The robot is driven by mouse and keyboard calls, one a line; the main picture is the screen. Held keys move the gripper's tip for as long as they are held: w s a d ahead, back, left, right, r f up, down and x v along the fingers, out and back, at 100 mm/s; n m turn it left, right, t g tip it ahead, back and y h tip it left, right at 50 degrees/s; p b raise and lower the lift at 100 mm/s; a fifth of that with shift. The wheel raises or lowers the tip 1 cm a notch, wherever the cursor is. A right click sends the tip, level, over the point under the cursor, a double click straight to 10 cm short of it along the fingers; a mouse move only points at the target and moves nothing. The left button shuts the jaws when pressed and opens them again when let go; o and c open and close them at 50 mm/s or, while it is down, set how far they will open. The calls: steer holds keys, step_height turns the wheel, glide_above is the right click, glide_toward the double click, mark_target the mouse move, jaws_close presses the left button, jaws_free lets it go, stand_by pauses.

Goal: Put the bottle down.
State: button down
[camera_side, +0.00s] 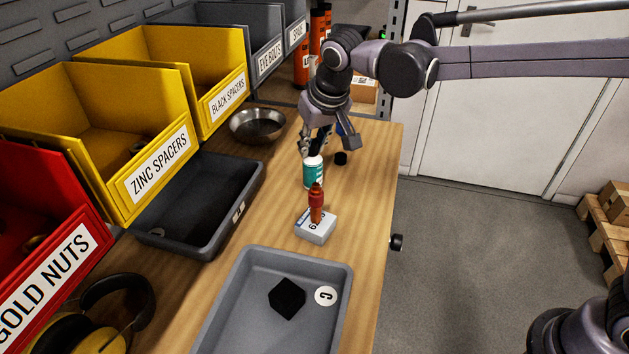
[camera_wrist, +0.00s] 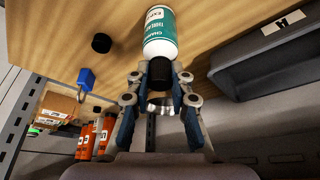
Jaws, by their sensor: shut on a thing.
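The bottle (camera_side: 313,174) is white with a teal label and a black cap. My gripper (camera_side: 319,146) is shut on the bottle's cap from above. The lower part of the bottle is partly hidden in the side view by a red-brown piece.
A grey tray (camera_side: 343,275) is nearer, a dark tray (camera_side: 190,247) left, a metal bowl (camera_side: 257,124) behind left. A black cylinder (camera_side: 341,158) stands right of the bottle.

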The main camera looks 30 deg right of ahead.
steer(key=c, duration=1.2)
jaws_free()
steer(key=shift+f, duration=0.15)
steer(key=v, duration=1.2)
steer(key=s+d+f+t, duration=0.1)
steer(key=s+d+f, duration=0.5)
steer(key=s+d, duration=0.3)
steer(key=s+d+f+t, duration=0.1)
steer(key=s+d+f, duration=0.6)
steer(key=s+d, duration=0.2)
steer(key=shift+s+d+t, duration=0.15)
steer(key=shift+d+t, duration=0.15)
